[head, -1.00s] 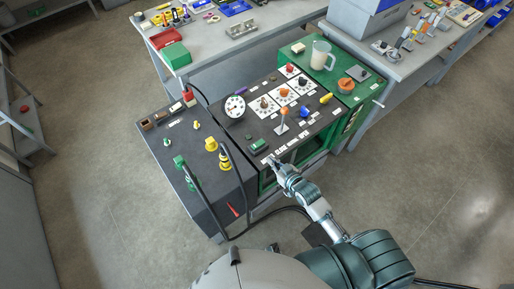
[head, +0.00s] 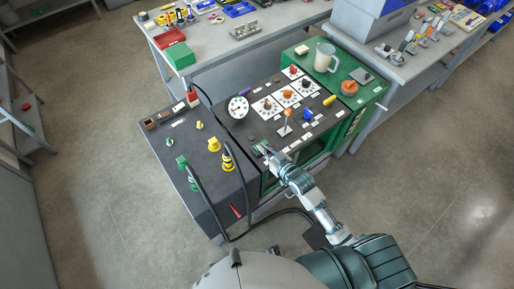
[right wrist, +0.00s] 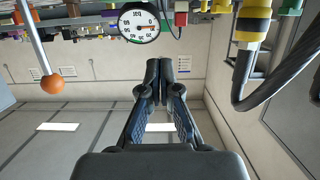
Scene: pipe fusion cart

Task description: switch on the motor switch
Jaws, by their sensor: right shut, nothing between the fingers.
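A small green switch block (head: 256,150) sits on the black top of the control panel (head: 262,128), near its front left edge. Its label is too small to read, so I cannot tell for certain that it is the motor switch. My right gripper (head: 264,149) reaches over the panel's front edge and hides most of the block. In the right wrist view its two fingers (right wrist: 166,68) are together with nothing between them. I cannot tell whether they touch the block. My left gripper is not in view.
A round gauge (head: 238,107) and an orange-tipped lever (head: 287,112) stand near my right gripper. Dials and knobs fill the panel's back. Black cables with a yellow connector (head: 227,160) rise at the left.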

